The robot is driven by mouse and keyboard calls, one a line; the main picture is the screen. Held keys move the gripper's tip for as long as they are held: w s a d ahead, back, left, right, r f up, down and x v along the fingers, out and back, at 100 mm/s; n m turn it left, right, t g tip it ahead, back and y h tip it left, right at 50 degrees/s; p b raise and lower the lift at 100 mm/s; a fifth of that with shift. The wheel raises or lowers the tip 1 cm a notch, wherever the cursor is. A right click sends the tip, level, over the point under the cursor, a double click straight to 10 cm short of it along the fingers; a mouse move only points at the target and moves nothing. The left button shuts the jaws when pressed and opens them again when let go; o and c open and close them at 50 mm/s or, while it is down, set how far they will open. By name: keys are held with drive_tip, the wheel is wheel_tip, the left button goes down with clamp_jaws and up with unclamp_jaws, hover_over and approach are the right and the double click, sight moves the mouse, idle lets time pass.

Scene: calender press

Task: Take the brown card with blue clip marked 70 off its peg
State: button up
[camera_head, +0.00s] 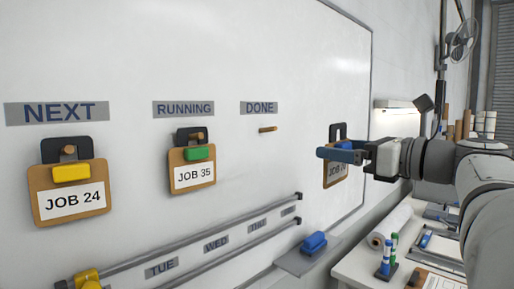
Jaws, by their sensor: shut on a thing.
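The card hangs upright in front of the right part of the whiteboard. I cannot see a peg through its loop. A bare wooden peg (268,129) under the DONE label (258,108) stands to the left, apart from the card.
A JOB 24 card (70,217) with a yellow clip and a JOB 35 card (191,186) with a green clip hang on pegs at left. Below, a rail (190,258) and a small shelf with a blue eraser (314,243) stick out. A bench (362,265) stands at right.

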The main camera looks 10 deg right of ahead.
drive_tip(key=shift+r+p, duration=0.4)
drive_tip(key=shift+p, duration=0.1)
drive_tip(key=shift+d, duration=0.1)
idle(0.6)
drive_tip(key=v, duration=0.1)
drive_tip(key=p+v, duration=0.1)
drive_tip(key=v, duration=0.2)
drive_tip(key=shift+s+r, duration=0.2)
drive_tip(key=shift+r, duration=0.15)
idle(0.4)
idle(0.3)
drive_tip(key=p+v, duration=0.1)
drive_tip(key=v, duration=0.5)
drive_tip(key=shift+p, duration=0.4)
